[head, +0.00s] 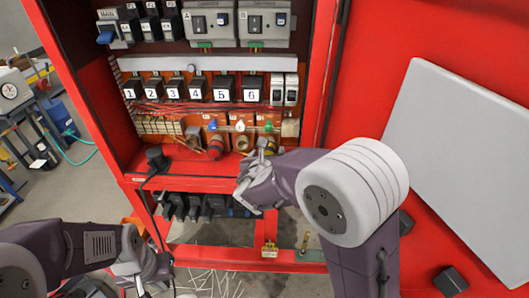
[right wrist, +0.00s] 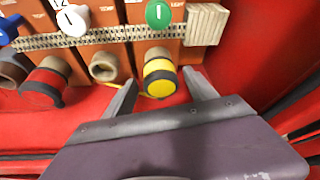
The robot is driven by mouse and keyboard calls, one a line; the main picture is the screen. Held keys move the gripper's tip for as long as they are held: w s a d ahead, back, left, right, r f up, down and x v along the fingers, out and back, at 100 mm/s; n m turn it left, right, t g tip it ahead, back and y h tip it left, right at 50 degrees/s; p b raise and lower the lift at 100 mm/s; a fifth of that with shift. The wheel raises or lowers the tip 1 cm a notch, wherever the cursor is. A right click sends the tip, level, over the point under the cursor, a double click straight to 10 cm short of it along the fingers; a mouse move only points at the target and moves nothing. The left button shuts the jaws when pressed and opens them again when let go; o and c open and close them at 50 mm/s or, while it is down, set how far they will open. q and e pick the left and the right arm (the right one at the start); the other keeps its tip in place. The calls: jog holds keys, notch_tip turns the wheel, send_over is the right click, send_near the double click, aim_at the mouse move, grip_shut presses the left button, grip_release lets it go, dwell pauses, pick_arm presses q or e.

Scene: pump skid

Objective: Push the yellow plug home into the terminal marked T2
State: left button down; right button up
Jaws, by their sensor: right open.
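The yellow plug (right wrist: 159,78) has a beige back part and a dark band. In the right wrist view it sits at a socket below a round green tag (right wrist: 158,13). I cannot tell how deep it is. A round white tag (right wrist: 72,20) hangs to the left, its lettering partly legible; an open beige socket (right wrist: 103,67) is below and right of it. My right gripper (right wrist: 161,92) is open, with one finger on each side of the yellow plug, not visibly closed on it. My left gripper (head: 148,272) is low at the left in the head view, its jaws unclear.
A red plug (right wrist: 45,82) stands left of the open socket. A blue tag (head: 213,125) hangs in the same row. Numbered black blocks (head: 195,90) line the rail above. A black plug with a cable (head: 156,158) stands on the red cabinet ledge at the left.

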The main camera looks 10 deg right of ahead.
jog(key=shift+s+r, duration=0.2)
jog(key=shift+s, duration=0.15)
jog(key=shift+w, duration=0.15)
jog(key=c, duration=1.1)
jog(key=o, duration=0.5)
jog(key=shift+c, duration=0.2)
jog(key=c, duration=0.8)
jog(key=shift+s+a+f, duration=0.1)
jog(key=shift+s+a, duration=0.1)
jog(key=shift+s, duration=0.55)
jog(key=shift+s+a+r, duration=0.1)
jog(key=shift+s+a, duration=0.1)
jog(key=shift+s, duration=0.5)
jog(key=shift+s+a+f, duration=0.1)
jog(key=shift+s+a, duration=0.1)
jog(key=shift+s, duration=0.55)
